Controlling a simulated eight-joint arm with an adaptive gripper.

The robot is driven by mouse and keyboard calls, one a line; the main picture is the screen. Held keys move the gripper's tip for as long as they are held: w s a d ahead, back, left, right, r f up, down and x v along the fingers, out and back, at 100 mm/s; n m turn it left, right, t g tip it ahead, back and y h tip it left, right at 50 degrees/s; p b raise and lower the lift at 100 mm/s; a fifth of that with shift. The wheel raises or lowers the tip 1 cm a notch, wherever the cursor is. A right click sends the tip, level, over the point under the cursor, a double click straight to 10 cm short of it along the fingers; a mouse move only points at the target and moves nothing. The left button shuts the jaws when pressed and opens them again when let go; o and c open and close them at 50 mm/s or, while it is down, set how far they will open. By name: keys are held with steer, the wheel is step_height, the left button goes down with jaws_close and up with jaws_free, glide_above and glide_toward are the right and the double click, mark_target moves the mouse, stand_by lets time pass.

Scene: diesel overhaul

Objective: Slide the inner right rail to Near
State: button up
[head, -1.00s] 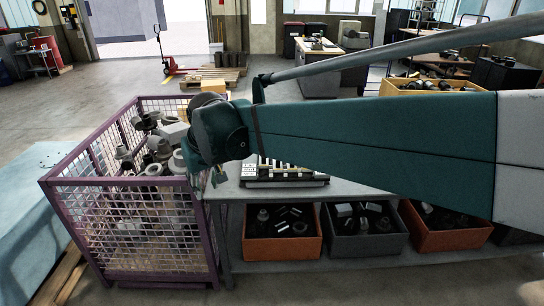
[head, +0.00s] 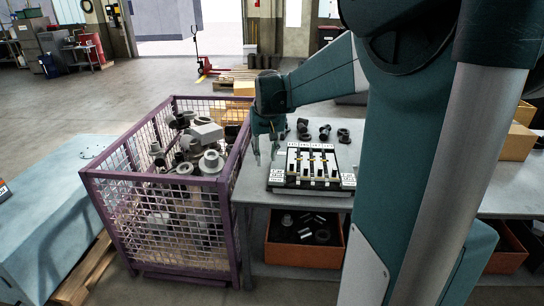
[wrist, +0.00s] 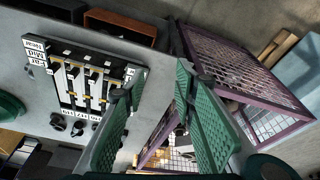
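The rail board (head: 297,187) is a black-edged panel with several dark rails side by side, lying on the grey bench right of the crate. The inner right rail (head: 319,163) is a dark strip among them; the exact position of its slider is too small to tell. In the wrist view the board (wrist: 64,98) is at the left, with white labels reading Near, Mid and Far at its corner. My gripper (head: 266,152) hangs just left of the board's far part. In the wrist view its green fingers (wrist: 158,82) are apart, with nothing between them.
A purple mesh crate (head: 103,174) full of metal parts stands close left of the bench (head: 252,187). Several dark parts (head: 325,133) lie behind the board. An orange bin (head: 290,254) sits below the bench. My arm hides the bench to the right.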

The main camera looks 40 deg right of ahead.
steer(key=w+d+f+m+g+p, duration=0.1)
steer(key=d+f, duration=0.2)
steer(key=d, duration=0.5)
steer(key=w+d+f+m+p, duration=0.1)
steer(key=w+d+f, duration=0.1)
steer(key=d, duration=0.6)
steer(key=m+g+y+p, duration=0.1)
steer(key=m+p, duration=0.1)
glide_above(321, 168)
steer(key=f, duration=0.9)
steer(key=shift+w+a+f, duration=0.1)
steer(key=shift+w, duration=0.2)
steer(key=shift+s+f, duration=0.1)
steer(key=shift+f, duration=0.05)
steer(key=shift+f, duration=0.15)
steer(key=shift+f, duration=3.75)
steer(key=shift+c, duration=0.5)
jaws_close()
